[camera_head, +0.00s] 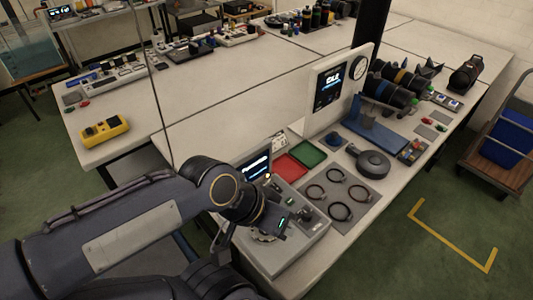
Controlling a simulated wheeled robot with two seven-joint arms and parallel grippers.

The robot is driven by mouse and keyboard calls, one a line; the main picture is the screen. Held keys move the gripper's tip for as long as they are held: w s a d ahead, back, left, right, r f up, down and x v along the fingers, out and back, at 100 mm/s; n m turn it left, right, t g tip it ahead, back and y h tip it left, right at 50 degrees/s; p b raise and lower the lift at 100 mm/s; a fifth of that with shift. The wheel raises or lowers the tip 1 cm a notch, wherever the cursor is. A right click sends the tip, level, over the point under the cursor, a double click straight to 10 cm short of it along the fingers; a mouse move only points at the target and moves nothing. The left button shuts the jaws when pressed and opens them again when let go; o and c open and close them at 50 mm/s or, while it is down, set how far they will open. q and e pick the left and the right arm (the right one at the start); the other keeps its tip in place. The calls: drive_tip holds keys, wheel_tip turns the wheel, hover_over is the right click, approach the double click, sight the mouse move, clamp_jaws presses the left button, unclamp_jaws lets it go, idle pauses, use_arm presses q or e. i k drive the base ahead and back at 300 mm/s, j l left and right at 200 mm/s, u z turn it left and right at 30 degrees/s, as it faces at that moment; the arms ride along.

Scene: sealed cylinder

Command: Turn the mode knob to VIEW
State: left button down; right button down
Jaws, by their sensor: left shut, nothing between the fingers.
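A grey control console (313,238) sits on the near edge of the white bench, with a small lit screen (256,166) at its back. A dark knob-like control (305,213) shows on its top; its lettering is too small to read, so I cannot tell which setting it points to. My left arm comes in from the left, and my left gripper (272,227) is over the console's left part, shut and empty. The wrist and gripper hide part of the console. I cannot tell whether the fingers touch it. My right gripper is not in view.
Red (290,167) and green (308,153) trays lie behind the console. A grey mat (341,190) with several dark rings lies to its right, near a round dark disc (373,164). An upright panel (333,88) reads IDLE. A yellow device (105,131) is far left.

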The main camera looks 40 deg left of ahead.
sight(306, 215)
drive_tip(key=u, duration=0.45)
drive_tip(key=l+u, duration=0.15)
drive_tip(key=u, duration=0.3)
drive_tip(key=l+u, duration=0.1)
drive_tip(key=u, duration=0.35)
drive_tip(key=l+u, duration=0.1)
drive_tip(key=u, duration=0.35)
